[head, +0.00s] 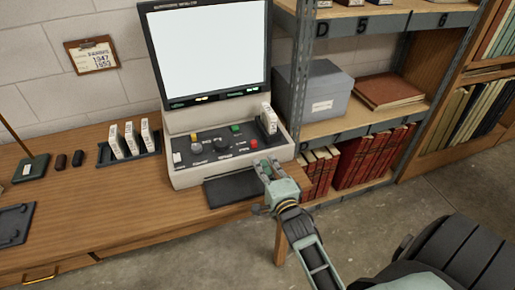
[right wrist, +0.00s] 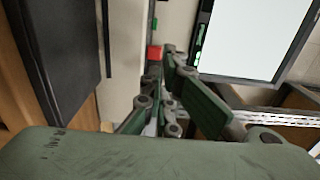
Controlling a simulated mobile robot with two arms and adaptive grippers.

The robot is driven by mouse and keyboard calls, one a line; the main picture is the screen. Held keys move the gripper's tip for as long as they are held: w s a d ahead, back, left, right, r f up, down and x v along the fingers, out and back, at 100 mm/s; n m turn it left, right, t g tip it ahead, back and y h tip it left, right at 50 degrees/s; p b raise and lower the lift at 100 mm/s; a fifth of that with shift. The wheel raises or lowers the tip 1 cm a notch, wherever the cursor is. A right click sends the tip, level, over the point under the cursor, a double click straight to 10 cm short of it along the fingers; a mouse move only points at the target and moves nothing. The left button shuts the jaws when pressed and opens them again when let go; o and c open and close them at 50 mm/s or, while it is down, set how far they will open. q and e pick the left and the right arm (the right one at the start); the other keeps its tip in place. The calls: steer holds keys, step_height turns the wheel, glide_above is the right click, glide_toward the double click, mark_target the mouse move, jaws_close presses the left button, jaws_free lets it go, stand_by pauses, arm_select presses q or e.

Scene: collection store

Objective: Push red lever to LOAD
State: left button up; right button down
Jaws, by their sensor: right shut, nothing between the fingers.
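The film reader (head: 231,165) stands on the wooden desk with a sloped control panel. A small red control (head: 254,143), which looks like the lever, sits at the right of the panel. It also shows as a red block (right wrist: 154,52) in the right wrist view. My right gripper (head: 263,164) is shut and empty at the panel's front right edge, just below the red control in the picture. In the right wrist view its fingertips (right wrist: 164,62) are close to the red block; I cannot tell whether they touch. The LOAD marking is too small to read. My left gripper is out of view.
A boxed reel (head: 268,119) stands at the panel's right end. A dark flat plate (head: 232,188) lies before the reader. Several white boxes (head: 131,139) stand in a rack to the left. Metal shelving (head: 345,120) is close on the right.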

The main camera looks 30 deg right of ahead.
mark_target(254, 143)
steer(key=x, duration=0.7)
steer(key=shift+w+p, duration=0.2)
steer(key=shift+p, duration=0.1)
steer(key=shift+b+x, duration=0.7)
steer(key=shift+x, duration=1.25)
steer(key=shift+s+d+r, duration=0.1)
steer(key=shift+r, duration=0.05)
